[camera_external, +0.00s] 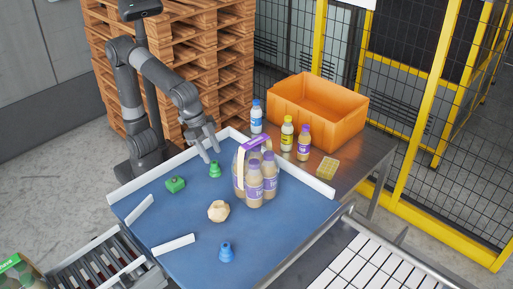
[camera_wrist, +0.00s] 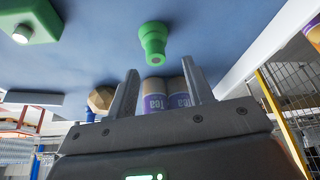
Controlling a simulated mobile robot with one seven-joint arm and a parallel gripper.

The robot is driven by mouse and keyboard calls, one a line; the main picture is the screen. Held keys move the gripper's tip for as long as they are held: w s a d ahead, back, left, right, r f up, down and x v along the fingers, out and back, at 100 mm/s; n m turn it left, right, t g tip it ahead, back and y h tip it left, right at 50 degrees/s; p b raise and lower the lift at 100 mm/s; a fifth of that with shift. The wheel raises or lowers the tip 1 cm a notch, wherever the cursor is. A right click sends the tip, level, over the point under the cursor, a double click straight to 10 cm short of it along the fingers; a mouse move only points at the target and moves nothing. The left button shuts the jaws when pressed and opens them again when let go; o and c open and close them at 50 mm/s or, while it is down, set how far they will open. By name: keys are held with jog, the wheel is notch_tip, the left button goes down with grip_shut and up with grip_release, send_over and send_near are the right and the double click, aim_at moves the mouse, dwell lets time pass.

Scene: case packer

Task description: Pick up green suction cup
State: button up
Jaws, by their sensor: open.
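The green suction cup (camera_external: 215,169) stands on the blue table surface (camera_external: 185,215), left of the bottle pack. In the wrist view the green suction cup (camera_wrist: 153,39) shows beyond my fingertips, roughly midway between them sideways. My gripper (camera_external: 209,149) is above the table, a little above and behind the green suction cup, apart from it. In the wrist view my gripper (camera_wrist: 161,85) has its two fingers spread with nothing held between them.
A green block (camera_external: 175,184), a tan faceted piece (camera_external: 218,211) and a blue suction cup (camera_external: 226,252) lie on the table. A pack of purple-labelled bottles (camera_external: 254,185) stands right of the cup. An orange crate (camera_external: 316,108) and loose bottles are farther back.

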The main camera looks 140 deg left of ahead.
aim_at(214, 162)
jog(key=x, duration=0.5)
jog(key=shift+d+f, duration=0.2)
grip_shut()
dwell(0.3)
